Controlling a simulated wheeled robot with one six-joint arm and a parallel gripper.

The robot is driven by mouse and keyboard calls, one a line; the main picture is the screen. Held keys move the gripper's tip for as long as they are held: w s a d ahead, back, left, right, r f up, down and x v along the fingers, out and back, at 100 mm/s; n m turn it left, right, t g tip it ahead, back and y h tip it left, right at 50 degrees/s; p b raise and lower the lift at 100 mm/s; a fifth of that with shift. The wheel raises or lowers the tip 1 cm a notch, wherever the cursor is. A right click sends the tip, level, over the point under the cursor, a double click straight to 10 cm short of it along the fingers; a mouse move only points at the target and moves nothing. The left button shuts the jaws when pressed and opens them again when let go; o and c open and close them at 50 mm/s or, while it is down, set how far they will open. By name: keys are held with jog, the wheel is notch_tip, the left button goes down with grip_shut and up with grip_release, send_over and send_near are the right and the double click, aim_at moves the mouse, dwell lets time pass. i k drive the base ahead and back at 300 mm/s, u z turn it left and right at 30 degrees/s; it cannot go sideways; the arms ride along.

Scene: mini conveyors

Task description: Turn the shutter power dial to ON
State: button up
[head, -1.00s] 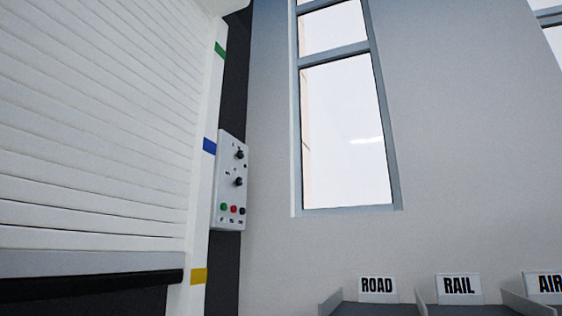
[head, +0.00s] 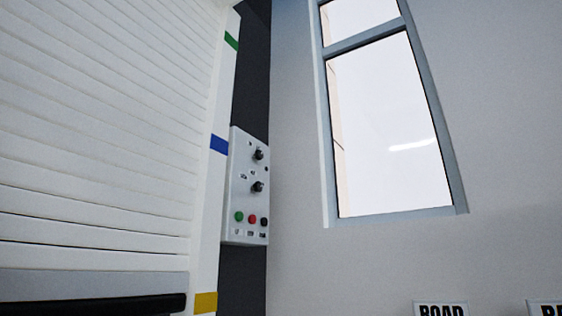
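A light grey control panel (head: 247,205) is mounted on the dark strip beside the shutter, left of centre in the head view. It carries an upper black dial (head: 258,153) and a lower black dial (head: 257,187). Below them sit a green button (head: 239,217), a red button (head: 252,219) and a black button (head: 264,222). The labels are too small to read, so I cannot tell which dial is the power dial or how either is set. The white slatted shutter (head: 95,140) fills the left side. My gripper is not in view.
The shutter's frame post (head: 207,245) has green, blue and yellow marks. A tall window (head: 385,130) is in the grey wall on the right. A ROAD sign (head: 440,310) shows at the bottom edge, with part of another sign right of it.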

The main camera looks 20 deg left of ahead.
aim_at(258, 155)
jog(key=u, duration=0.35)
jog(key=i, duration=0.45)
jog(key=u, duration=0.5)
